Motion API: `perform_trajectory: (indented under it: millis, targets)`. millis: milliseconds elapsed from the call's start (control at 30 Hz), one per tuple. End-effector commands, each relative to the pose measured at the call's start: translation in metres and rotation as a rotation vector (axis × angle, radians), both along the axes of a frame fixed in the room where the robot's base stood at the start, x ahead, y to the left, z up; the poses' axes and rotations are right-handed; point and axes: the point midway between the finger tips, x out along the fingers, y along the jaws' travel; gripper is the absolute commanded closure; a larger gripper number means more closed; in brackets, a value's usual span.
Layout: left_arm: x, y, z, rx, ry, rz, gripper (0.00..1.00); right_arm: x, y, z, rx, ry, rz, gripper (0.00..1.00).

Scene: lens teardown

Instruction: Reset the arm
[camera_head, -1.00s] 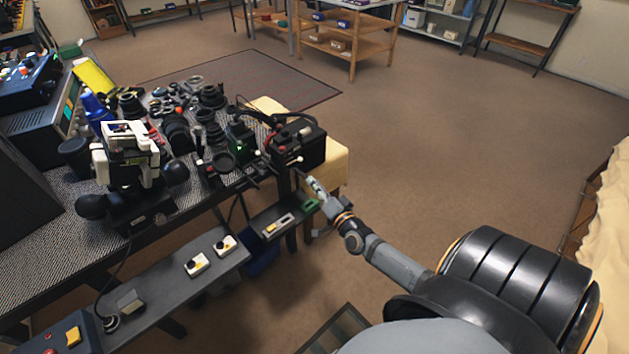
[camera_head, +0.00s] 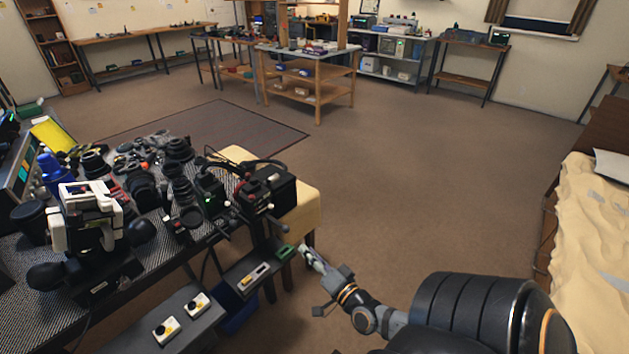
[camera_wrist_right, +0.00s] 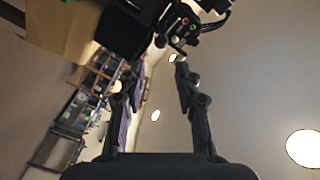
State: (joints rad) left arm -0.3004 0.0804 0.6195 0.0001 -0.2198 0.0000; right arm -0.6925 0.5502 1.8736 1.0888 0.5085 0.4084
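My right gripper (camera_head: 308,252) shows in the head view, low and in front of the workbench's right end, beside the small black device (camera_head: 272,190) there. In the right wrist view the two fingers of the right gripper (camera_wrist_right: 160,70) stand apart with nothing between them. That view faces upward, with the underside of dark equipment near the fingertips. My left arm and gripper are in no view.
The workbench (camera_head: 30,300) at left is crowded with lenses, a white-and-black fixture (camera_head: 88,215) and cables. A lower shelf (camera_head: 205,318) juts out in front. A yellow stool (camera_head: 310,205) stands behind its corner. Open carpet lies to the right, and a cloth-covered bed (camera_head: 590,230) at far right.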

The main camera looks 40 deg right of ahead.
Motion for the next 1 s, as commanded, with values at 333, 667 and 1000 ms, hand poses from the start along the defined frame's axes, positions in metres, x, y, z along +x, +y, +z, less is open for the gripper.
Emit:
perform_trajectory:
  millis: [333,667,1000]
  targets:
    - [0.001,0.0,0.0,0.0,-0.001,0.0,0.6,-0.022,0.003,0.0,0.0,-0.001,0.001,0.67]
    - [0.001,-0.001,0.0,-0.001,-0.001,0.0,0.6,-0.021,0.002,0.0,0.0,-0.001,0.0,0.67]
    - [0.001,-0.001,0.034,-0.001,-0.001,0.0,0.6,-0.045,-0.02,-0.102,-0.297,0.322,0.033,0.67]
